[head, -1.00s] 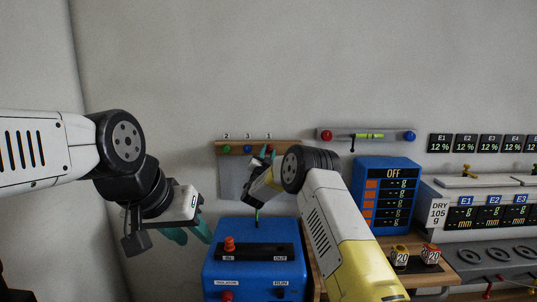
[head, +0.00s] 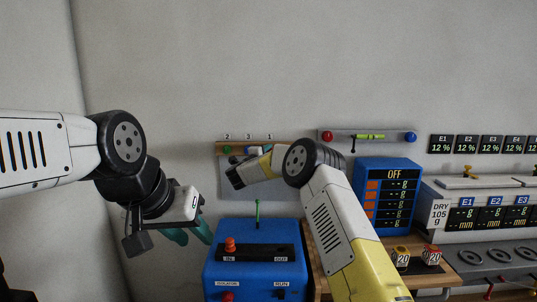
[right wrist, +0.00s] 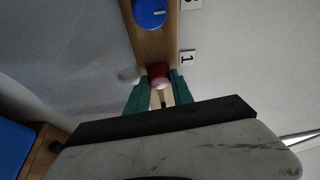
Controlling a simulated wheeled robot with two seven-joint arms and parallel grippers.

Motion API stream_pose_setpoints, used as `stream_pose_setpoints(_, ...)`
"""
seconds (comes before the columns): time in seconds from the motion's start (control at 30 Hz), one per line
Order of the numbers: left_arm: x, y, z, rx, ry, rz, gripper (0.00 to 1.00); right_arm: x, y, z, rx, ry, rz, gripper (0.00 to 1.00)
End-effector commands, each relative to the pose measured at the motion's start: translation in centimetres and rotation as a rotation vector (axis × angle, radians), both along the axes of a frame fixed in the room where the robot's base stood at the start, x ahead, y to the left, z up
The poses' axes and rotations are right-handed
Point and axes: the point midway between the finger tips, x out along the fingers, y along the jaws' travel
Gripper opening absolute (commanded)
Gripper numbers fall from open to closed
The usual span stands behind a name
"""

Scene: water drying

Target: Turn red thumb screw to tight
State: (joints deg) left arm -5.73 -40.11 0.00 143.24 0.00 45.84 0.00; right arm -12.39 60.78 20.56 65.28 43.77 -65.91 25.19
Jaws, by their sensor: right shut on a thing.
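The red thumb screw (right wrist: 158,70) sits on a wooden strip (right wrist: 157,41) beside the label 1 in the right wrist view. My right gripper (right wrist: 158,84) has its two green fingers on either side of the screw, shut on it. In the head view the screw and the right fingertips are hidden behind my right wrist, in front of the wall strip (head: 222,143). My left gripper (head: 188,233) hangs at the left with its green fingers apart and empty.
A blue knob (right wrist: 150,12) is along the strip. A blue box (head: 236,265) with an orange-red knob and a green lever stands below. A blue display unit (head: 394,174) reading OFF stands right of my right arm. A level bar (head: 345,135) is on the wall.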

Motion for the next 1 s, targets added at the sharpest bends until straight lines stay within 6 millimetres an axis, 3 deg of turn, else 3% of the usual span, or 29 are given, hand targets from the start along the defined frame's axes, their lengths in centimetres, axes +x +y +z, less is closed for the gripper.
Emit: stream_pose_setpoints(1.0,0.0,0.0,0.0,0.0,0.0,0.0,0.36,-0.03,-0.3,0.33,0.966,0.002,-0.003,0.0)
